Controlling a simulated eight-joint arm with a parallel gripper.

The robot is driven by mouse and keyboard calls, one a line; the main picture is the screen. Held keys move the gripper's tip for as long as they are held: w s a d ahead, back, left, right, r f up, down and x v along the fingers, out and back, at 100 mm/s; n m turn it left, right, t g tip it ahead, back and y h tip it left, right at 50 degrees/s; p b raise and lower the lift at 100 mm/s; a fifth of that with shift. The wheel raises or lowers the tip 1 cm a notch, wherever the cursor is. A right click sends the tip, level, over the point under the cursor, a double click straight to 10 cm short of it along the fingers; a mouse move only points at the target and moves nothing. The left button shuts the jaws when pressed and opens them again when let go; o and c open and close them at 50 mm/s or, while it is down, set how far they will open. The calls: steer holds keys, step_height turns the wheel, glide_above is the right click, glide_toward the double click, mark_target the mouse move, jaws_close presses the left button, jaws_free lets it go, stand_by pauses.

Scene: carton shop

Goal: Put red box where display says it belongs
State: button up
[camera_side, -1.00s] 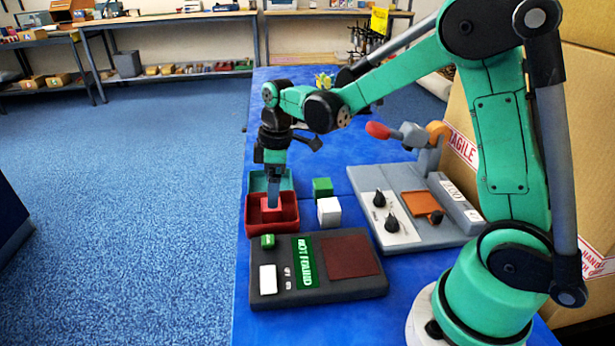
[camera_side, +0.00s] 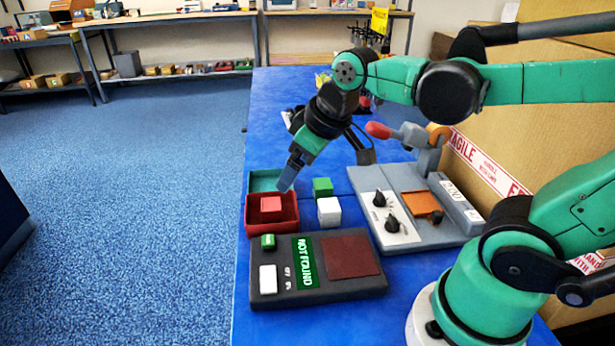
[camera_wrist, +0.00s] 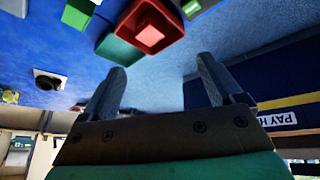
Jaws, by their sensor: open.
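The red box (camera_side: 271,207) sits inside the red tray (camera_side: 259,227); the wrist view also shows the red box (camera_wrist: 150,36) in the red tray (camera_wrist: 170,14). A teal tray (camera_side: 262,177) stands directly behind the red one. My gripper (camera_side: 287,182) is tilted, above and beside the trays' right side. In the wrist view my gripper (camera_wrist: 163,78) has its two fingers spread apart with nothing between them.
A green cube (camera_side: 322,187) and a white cube (camera_side: 329,210) stand right of the trays. The console (camera_side: 345,291) has a dark red pad. A grey device (camera_side: 437,233) with knobs and a red-tipped lever stands at right.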

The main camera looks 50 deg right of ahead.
steer(key=shift+s+a+f+m+t, duration=0.15)
steer(key=shift+s+f+m+t, duration=0.25)
steer(key=shift+s+m, duration=0.2)
steer(key=shift+s+a+f+m+t, duration=0.15)
steer(key=shift+s+f+m+t, duration=0.25)
steer(key=shift+s+m, duration=0.15)
